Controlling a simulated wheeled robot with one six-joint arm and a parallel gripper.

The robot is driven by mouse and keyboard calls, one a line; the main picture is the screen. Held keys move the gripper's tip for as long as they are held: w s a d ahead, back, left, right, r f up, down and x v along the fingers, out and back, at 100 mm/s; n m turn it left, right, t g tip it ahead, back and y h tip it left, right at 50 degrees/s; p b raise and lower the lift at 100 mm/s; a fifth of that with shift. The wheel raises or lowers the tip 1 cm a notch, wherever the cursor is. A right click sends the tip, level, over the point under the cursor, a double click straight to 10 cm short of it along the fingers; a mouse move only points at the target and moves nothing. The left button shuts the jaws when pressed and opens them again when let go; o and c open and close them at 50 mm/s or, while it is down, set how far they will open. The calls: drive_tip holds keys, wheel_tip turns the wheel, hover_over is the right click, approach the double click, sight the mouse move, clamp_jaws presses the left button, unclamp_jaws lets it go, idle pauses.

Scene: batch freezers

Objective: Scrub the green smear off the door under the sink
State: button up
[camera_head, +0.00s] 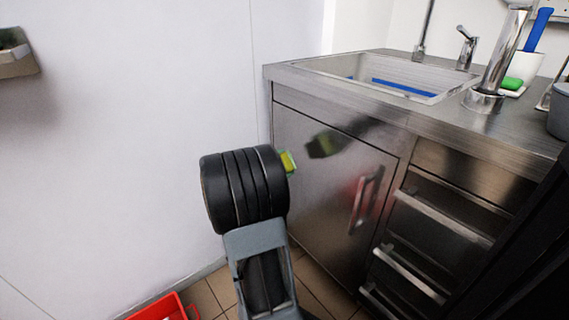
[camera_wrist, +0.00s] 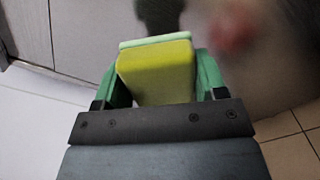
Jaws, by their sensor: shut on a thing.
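My gripper (camera_wrist: 158,82) is shut on a yellow sponge (camera_wrist: 155,70) with a pale green layer on its far face; its green fingers flank the sponge. In the head view the sponge (camera_head: 288,162) shows past my black wrist, in front of the left part of the steel door (camera_head: 318,190) under the sink (camera_head: 375,75). A dark, greenish blotch (camera_head: 326,144) shows on the upper door; it looks like a reflection of my gripper and sponge, and I cannot tell whether the smear is in it. The sponge appears apart from the door.
The door handle (camera_head: 366,200) sticks out at the door's right, with drawer handles (camera_head: 443,218) beyond. A red crate (camera_head: 165,308) stands on the floor at lower left. A white wall (camera_head: 110,150) is at left. A green object (camera_head: 512,83) and a blue-handled brush (camera_head: 538,30) are on the counter.

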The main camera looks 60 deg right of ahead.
drive_tip(key=shift+v, duration=1.5)
